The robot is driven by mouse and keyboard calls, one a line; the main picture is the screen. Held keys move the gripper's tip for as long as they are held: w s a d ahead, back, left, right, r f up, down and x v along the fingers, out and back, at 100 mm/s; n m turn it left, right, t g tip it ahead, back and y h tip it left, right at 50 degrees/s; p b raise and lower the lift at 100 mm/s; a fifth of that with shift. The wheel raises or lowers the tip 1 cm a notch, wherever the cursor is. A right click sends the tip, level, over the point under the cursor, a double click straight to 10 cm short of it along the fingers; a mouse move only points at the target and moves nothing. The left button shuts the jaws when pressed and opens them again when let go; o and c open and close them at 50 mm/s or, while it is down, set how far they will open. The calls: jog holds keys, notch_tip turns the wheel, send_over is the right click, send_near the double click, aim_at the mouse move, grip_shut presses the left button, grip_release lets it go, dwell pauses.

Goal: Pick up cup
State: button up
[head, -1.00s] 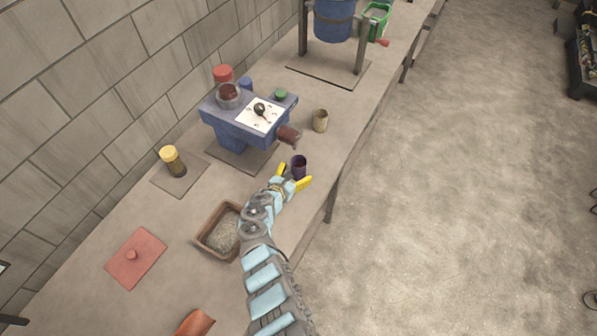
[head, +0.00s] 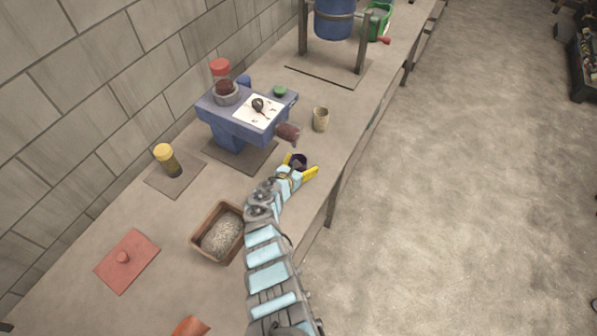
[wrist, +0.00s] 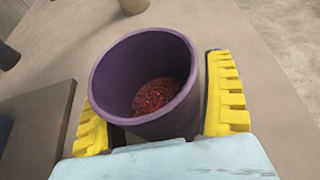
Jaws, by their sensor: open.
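A purple cup (wrist: 143,78) with red grainy contents stands on the bench, filling the middle of the wrist view. In the head view the cup (head: 298,161) is partly hidden by my gripper. My gripper (wrist: 160,105) has its yellow fingers on either side of the cup, one left and one right. It is open; a narrow gap shows beside the right finger, and I cannot tell whether the left finger touches. In the head view my gripper (head: 300,166) is around the cup near the bench's front edge.
The bench's right edge is close.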

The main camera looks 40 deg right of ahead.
grip_shut()
dwell(0.3)
jog(key=shift+r, duration=0.15)
dwell(0.4)
